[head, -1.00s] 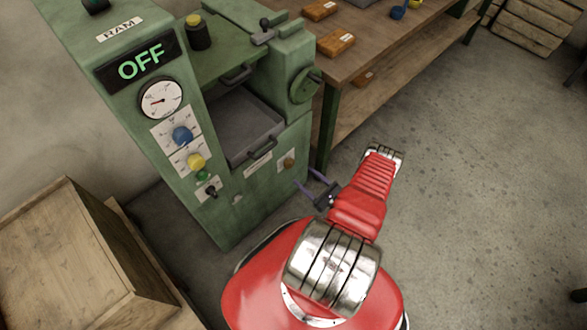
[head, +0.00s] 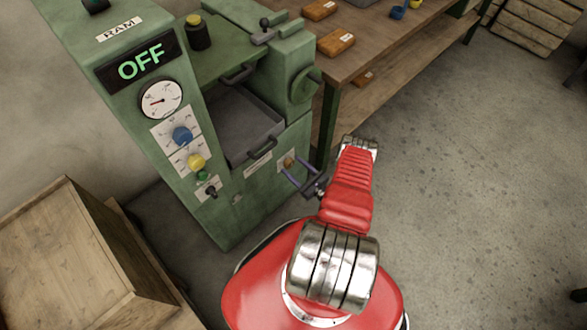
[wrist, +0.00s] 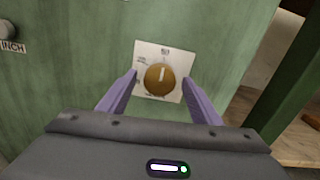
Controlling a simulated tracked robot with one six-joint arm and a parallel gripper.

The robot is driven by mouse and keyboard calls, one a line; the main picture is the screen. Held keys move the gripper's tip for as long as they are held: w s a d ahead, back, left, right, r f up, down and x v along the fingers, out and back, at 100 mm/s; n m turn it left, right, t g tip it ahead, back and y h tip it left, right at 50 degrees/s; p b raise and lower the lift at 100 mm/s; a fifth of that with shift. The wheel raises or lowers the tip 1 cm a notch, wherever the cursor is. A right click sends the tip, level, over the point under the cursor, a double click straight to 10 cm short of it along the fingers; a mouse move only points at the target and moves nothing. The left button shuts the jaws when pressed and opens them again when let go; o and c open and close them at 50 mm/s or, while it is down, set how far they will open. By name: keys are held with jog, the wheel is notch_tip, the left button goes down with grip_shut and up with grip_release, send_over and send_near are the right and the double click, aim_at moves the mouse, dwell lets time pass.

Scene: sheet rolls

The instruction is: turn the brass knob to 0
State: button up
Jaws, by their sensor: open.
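The brass knob (wrist: 160,79) sits on a white dial plate (wrist: 178,53) on the green machine's front, and its pale pointer line points roughly up in the wrist view. The dial's lettering is too small to read. In the head view the knob (head: 287,162) is low on the right of the machine's front. My gripper (wrist: 160,76) is open, with its two purple fingers on the left and right of the knob. The fingertips reach over the lower part of the plate. I cannot tell whether they touch the knob. In the head view my gripper (head: 300,172) is close to the machine.
The green machine (head: 245,205) also carries a blue knob (head: 182,135), a yellow knob (head: 196,161), a gauge (head: 161,98) and an OFF display (head: 142,63). A wooden bench (head: 375,58) stands behind. A wooden crate (head: 60,250) is at lower left.

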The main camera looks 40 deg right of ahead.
jog(key=shift+c, duration=0.6)
jog(key=c, duration=0.9)
jog(key=shift+a, duration=0.25)
jog(key=shift+c, duration=0.2)
jog(key=shift+d, duration=0.15)
